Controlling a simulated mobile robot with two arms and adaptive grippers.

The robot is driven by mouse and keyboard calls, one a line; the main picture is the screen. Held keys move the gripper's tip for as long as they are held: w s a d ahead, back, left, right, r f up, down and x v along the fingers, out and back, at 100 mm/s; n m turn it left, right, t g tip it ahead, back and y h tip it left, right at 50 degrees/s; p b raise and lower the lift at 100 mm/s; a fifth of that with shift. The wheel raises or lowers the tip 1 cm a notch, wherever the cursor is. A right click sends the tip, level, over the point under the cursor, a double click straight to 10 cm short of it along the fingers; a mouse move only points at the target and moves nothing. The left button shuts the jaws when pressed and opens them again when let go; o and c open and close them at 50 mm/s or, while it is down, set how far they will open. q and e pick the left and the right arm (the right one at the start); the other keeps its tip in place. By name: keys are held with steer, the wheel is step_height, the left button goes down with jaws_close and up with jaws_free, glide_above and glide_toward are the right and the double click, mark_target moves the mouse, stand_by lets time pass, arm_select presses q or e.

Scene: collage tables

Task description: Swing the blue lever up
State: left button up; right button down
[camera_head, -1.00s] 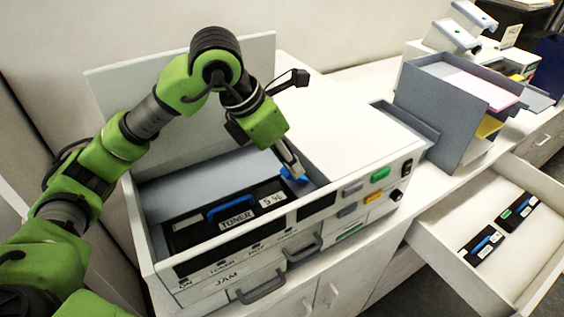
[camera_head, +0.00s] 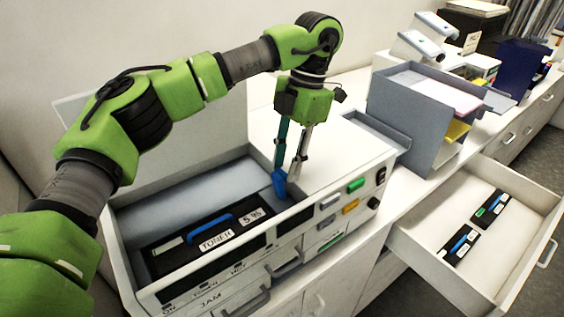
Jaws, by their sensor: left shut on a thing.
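The blue lever (camera_head: 279,183) stands at the right end of the open bay of the white printer (camera_head: 343,158). My left gripper (camera_head: 289,174) comes down from above with its fingers at the lever and is shut on it. The fingers hide part of the lever. Inside the bay lies a black toner cartridge (camera_head: 175,252) with a blue handle (camera_head: 210,222) and a TONER label. The printer's lid (camera_head: 205,125) is raised behind the bay. My right gripper is not in view.
An open drawer (camera_head: 420,232) at the lower right holds black cartridges (camera_head: 490,207). A grey paper tray stand (camera_head: 405,125) is right of the printer. Green and yellow buttons (camera_head: 350,207) are on the printer's front.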

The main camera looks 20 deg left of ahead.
arm_select(q)
steer(key=shift+w+d+f+g, duration=0.1)
steer(key=shift+w+d+g, duration=0.15)
steer(key=shift+g, duration=0.05)
steer(key=shift+f+y, duration=0.1)
steer(key=shift+y, duration=0.2)
steer(key=o, duration=1.1)
steer(key=shift+w, duration=0.1)
steer(key=shift+v, duration=3.75)
steer(key=shift+w, duration=0.1)
